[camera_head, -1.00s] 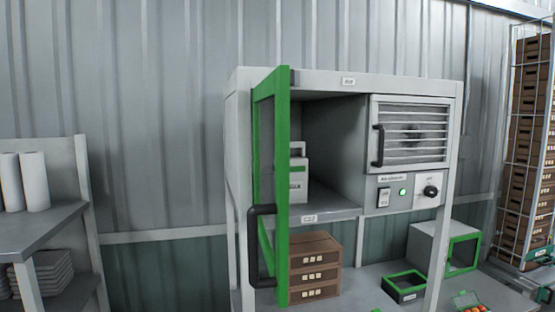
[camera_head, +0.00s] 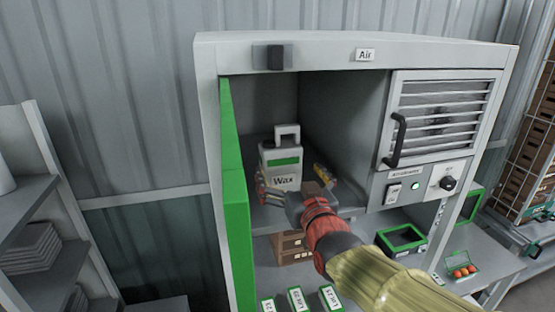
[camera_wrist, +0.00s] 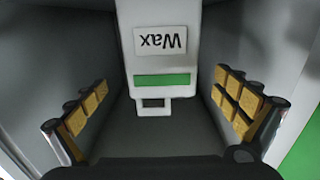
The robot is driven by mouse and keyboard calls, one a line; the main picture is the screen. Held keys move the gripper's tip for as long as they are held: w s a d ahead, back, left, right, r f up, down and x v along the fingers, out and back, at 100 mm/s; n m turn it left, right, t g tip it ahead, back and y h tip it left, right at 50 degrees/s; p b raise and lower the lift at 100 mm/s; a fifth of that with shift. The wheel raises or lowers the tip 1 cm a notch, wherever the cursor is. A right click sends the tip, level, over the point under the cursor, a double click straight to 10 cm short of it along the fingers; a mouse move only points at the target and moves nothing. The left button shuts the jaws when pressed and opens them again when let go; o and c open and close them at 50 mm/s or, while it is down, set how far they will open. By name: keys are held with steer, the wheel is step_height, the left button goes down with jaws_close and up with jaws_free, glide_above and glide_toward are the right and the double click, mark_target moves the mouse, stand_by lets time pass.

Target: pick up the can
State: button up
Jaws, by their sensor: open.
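The can (camera_head: 282,167) is a white-grey container with a handle on top, a green band and a "Wax" label. It stands upright on the shelf inside the open cabinet compartment. My gripper (camera_head: 296,185) reaches into the compartment in front of the can, fingers spread to either side. In the wrist view the can (camera_wrist: 165,55) appears upside down between the open, padded fingers of my gripper (camera_wrist: 168,108). Clear gaps show between the can and both finger pads in that view. Part of the can's lower front is hidden by my gripper in the head view.
The green-framed cabinet door (camera_head: 237,220) stands open at the left of the compartment. The compartment's walls and shelf edge are close around my arm. A vented door with a handle (camera_head: 397,140) is to the right.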

mark_target(284, 164)
steer(key=p+x, duration=0.2)
steer(key=x, duration=0.3)
steer(key=shift+w+a+r+p, duration=0.2)
steer(key=shift+w+p, duration=0.05)
steer(key=shift+p, duration=0.15)
steer(key=shift+w+a+f, duration=0.1)
steer(key=shift+w+a, duration=0.05)
steer(key=shift+w, duration=0.4)
steer(key=shift+s, duration=0.1)
steer(key=c, duration=2.1)
steer(key=shift+r, duration=0.25)
steer(key=shift+c, duration=0.3)
